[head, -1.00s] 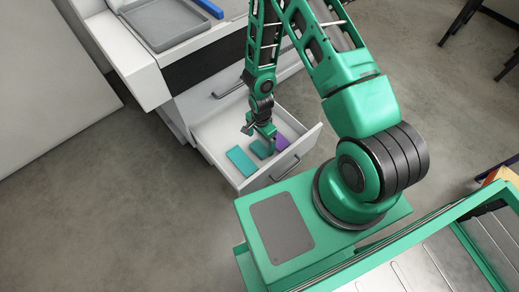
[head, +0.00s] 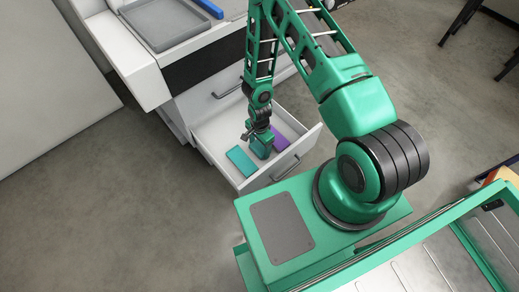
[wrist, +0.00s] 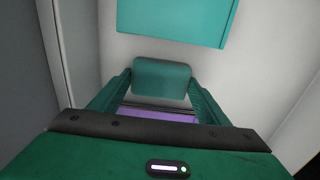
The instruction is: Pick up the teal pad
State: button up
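The teal pad, a darker blue-green block, is in the open drawer in the head view (head: 260,149). In the wrist view the teal pad (wrist: 161,78) sits between both fingers, which touch its left and right sides. My gripper (head: 260,135) reaches down into the drawer and is shut on this pad. The pad's lower side is hidden, so I cannot tell whether it is clear of the drawer floor.
A brighter turquoise pad (head: 241,160) lies flat to the left in the white drawer (head: 215,125). A purple pad (head: 280,138) lies to the right, partly under my gripper in the wrist view. A grey tray (head: 165,20) and a blue object (head: 208,8) are on the counter above.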

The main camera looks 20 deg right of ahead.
aim_at(260, 147)
jog(key=shift+r, duration=0.1)
jog(key=shift+c, duration=0.5)
notch_tip(260, 147, up, 10)
dwell(0.4)
